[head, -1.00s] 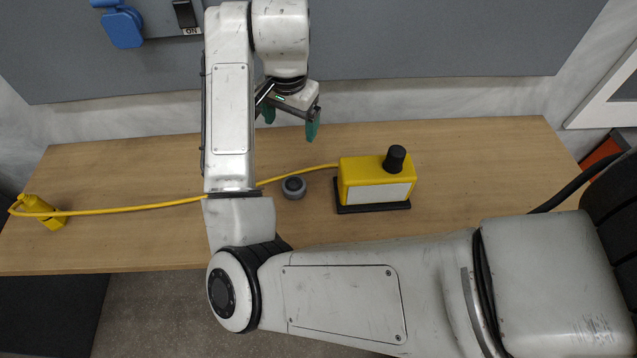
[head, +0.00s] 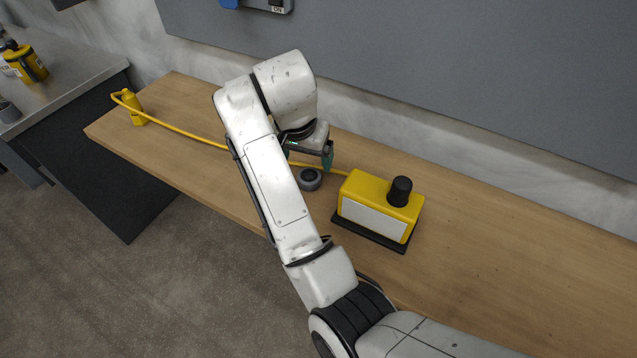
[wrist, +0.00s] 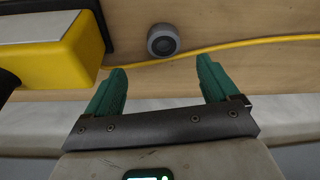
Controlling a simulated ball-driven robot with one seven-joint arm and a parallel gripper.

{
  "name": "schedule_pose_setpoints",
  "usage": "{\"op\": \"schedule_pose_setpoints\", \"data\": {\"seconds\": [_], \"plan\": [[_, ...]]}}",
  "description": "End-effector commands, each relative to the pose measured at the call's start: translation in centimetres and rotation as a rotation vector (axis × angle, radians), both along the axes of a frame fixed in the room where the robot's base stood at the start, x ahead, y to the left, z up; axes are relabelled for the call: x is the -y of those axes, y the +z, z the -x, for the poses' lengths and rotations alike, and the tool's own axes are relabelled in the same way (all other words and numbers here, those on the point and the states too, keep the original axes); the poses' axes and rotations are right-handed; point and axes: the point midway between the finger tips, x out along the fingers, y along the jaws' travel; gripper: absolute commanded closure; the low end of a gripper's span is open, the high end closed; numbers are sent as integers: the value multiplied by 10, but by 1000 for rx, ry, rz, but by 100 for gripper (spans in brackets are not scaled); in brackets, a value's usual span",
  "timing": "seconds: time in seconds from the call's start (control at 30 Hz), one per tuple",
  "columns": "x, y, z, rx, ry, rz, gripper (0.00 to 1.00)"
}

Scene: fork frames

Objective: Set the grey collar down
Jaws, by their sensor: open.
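The grey collar (head: 310,180) is a short round ring with a dark centre. It rests on the wooden table, left of the yellow box and close beside the yellow cable. It also shows in the wrist view (wrist: 163,41), beyond the fingertips and roughly midway between them. My gripper (head: 308,160) has two green fingers. They stand apart with nothing between them, just behind the collar in the head view. In the wrist view my gripper (wrist: 161,68) is clear of the collar.
A yellow box (head: 378,209) with a black knob stands on a dark base. A yellow cable (head: 185,132) runs from it to a small yellow plug (head: 135,108) at the table's left end. The wooden table (head: 500,245) is bare to the right. A grey wall panel (head: 450,70) stands behind.

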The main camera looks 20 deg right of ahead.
Motion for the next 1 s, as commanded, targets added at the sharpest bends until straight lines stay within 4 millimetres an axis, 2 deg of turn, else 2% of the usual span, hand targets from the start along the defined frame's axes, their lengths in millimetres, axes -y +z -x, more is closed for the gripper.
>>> {"op": "schedule_pose_setpoints", "data": {"seconds": [0.07,0.2,0.43,0.7,1.0], "plan": [[3,-16,-2,-1,-1,0,12],[6,-30,-6,-2,-1,1,12],[9,-45,-11,-1,-2,0,12],[15,-80,-23,-1,-3,-2,12],[16,-87,-25,1,-2,-1,12]]}}
